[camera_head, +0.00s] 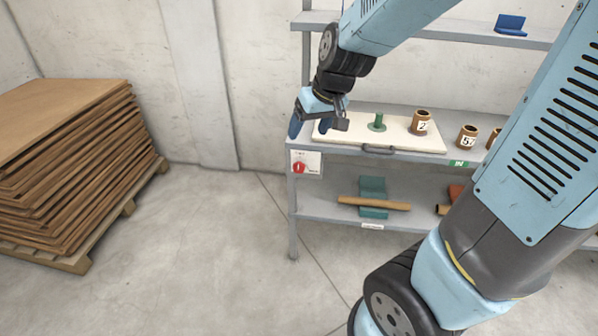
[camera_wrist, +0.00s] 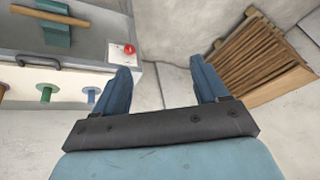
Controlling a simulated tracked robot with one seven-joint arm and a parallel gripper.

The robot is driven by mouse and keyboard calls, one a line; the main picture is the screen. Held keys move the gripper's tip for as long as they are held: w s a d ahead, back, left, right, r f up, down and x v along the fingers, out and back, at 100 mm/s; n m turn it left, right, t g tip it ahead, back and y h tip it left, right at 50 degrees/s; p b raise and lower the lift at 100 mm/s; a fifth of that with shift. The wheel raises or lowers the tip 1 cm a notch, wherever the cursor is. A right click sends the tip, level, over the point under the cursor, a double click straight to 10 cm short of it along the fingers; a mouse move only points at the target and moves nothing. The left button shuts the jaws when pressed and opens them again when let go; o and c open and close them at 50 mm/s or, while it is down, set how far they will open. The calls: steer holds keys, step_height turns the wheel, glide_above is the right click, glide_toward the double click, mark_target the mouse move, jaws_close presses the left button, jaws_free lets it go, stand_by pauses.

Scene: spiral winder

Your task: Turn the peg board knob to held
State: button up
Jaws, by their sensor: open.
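The red knob (camera_head: 299,168) sits on a small white plate (camera_head: 314,161) at the front left corner of the shelf, below the white peg board (camera_head: 350,137). The plate has small print too fine to read, and I cannot tell which way the knob points. In the wrist view the knob (camera_wrist: 129,49) lies just beyond the tip of the left finger. My gripper (camera_wrist: 163,84) is open and empty, its two blue fingers wide apart. In the head view my gripper (camera_head: 310,127) hangs over the left end of the peg board, above the knob and apart from it.
A green peg (camera_head: 378,122) and brown rolls marked 2 (camera_head: 421,122) and 5 (camera_head: 467,137) stand on the shelf. A dark handle (camera_head: 379,150) juts from the board's front. A brown tube (camera_head: 374,203) lies below. Stacked brown sheets (camera_head: 75,165) stand left; floor between is clear.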

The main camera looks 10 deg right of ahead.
steer(key=w+a+f+n, duration=0.1)
steer(key=w+a+f, duration=0.15)
steer(key=f, duration=0.25)
steer(key=w+a+f, duration=0.1)
steer(key=w+f, duration=0.2)
steer(key=f, duration=0.3)
steer(key=n+t+h, duration=0.9)
steer(key=n+t, duration=0.3)
steer(key=n, duration=0.5)
glide_toward(299, 170)
steer(key=x, duration=0.9)
steer(key=shift+w+d+r, duration=0.1)
steer(key=shift+r, duration=0.05)
steer(key=c, duration=1.1)
